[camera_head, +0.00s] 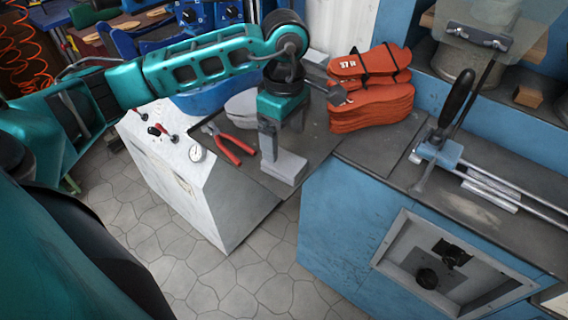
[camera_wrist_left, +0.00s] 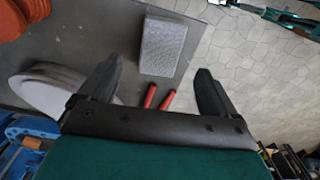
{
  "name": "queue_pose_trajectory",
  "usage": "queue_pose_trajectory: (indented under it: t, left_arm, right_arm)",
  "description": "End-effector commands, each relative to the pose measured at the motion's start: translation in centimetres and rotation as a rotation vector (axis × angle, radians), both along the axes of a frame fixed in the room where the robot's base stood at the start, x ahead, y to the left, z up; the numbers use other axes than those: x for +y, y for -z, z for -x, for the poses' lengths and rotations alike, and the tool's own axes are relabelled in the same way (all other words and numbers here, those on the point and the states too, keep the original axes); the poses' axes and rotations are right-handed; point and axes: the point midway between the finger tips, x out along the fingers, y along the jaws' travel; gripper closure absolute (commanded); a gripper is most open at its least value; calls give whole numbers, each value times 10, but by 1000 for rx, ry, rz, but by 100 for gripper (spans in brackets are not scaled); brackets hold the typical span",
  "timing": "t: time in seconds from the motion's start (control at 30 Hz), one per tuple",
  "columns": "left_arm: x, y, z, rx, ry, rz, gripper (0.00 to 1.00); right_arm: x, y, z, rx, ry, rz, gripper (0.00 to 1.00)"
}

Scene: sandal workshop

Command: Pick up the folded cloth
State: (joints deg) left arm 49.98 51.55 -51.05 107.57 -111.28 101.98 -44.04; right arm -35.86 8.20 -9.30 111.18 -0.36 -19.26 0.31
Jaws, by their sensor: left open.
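The folded cloth (camera_head: 285,169) is a light grey, block-shaped bundle lying near the front edge of the dark bench top. In the left wrist view the cloth (camera_wrist_left: 163,46) shows as a speckled grey block, beyond the fingertips and between their lines. My left gripper (camera_head: 283,137) is open and empty, pointing down, just above or behind the cloth. One finger overlaps the cloth in the head view, so the exact gap cannot be told. In the left wrist view the gripper (camera_wrist_left: 160,72) has its fingers wide apart.
Red-handled pliers (camera_head: 232,148) lie left of the cloth. Grey sole shapes (camera_head: 243,108) lie behind the gripper. A stack of orange soles (camera_head: 372,108) stands behind right. A lever tool (camera_head: 437,150) is on the blue machine. Bare bench top lies right of the cloth.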

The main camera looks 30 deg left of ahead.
Motion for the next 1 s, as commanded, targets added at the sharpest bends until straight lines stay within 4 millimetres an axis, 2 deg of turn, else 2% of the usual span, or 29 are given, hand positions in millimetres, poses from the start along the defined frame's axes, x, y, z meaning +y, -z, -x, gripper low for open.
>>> queue_pose_trajectory:
  t: [0.17,0.5,0.77,1.0]
  left_arm:
    - [0,13,1,2,0,1,8]
    - [0,58,1,1,-1,2,8]
    - [1,62,1,0,0,1,8]
    - [1,61,1,0,0,1,30]
  right_arm:
    - [0,0,0,0,0,0,37]
    - [0,-3,0,0,-1,-1,37]
    - [0,-3,0,0,-1,-1,37]
    - [0,-3,0,-1,-1,-1,37]
